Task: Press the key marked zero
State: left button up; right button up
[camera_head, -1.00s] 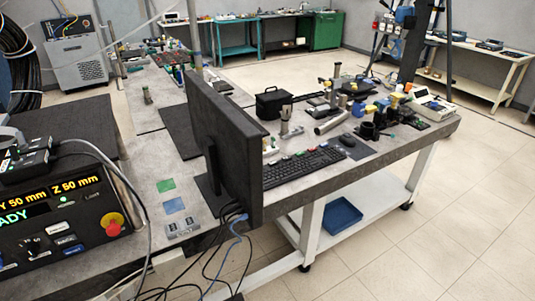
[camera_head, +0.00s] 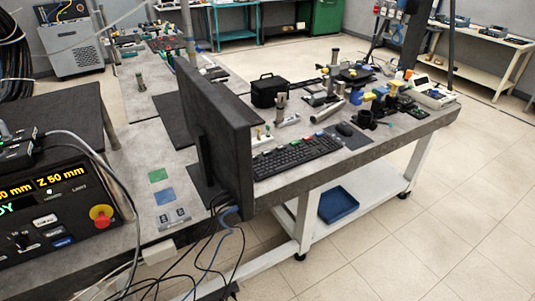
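A black keyboard (camera_head: 297,156) lies on the grey workbench (camera_head: 300,182), just right of a black monitor (camera_head: 215,135) seen from its side and back. The marking on each key is too small to read, so I cannot pick out the zero key. A few coloured blocks sit along the keyboard's far edge. Neither of my grippers shows in the head view.
A mouse (camera_head: 345,129) lies right of the keyboard. Metal cylinders, a black case (camera_head: 269,91) and small devices crowd the bench behind. A control box with a red knob (camera_head: 101,216) stands at left. Cables hang below the monitor. Floor at right is clear.

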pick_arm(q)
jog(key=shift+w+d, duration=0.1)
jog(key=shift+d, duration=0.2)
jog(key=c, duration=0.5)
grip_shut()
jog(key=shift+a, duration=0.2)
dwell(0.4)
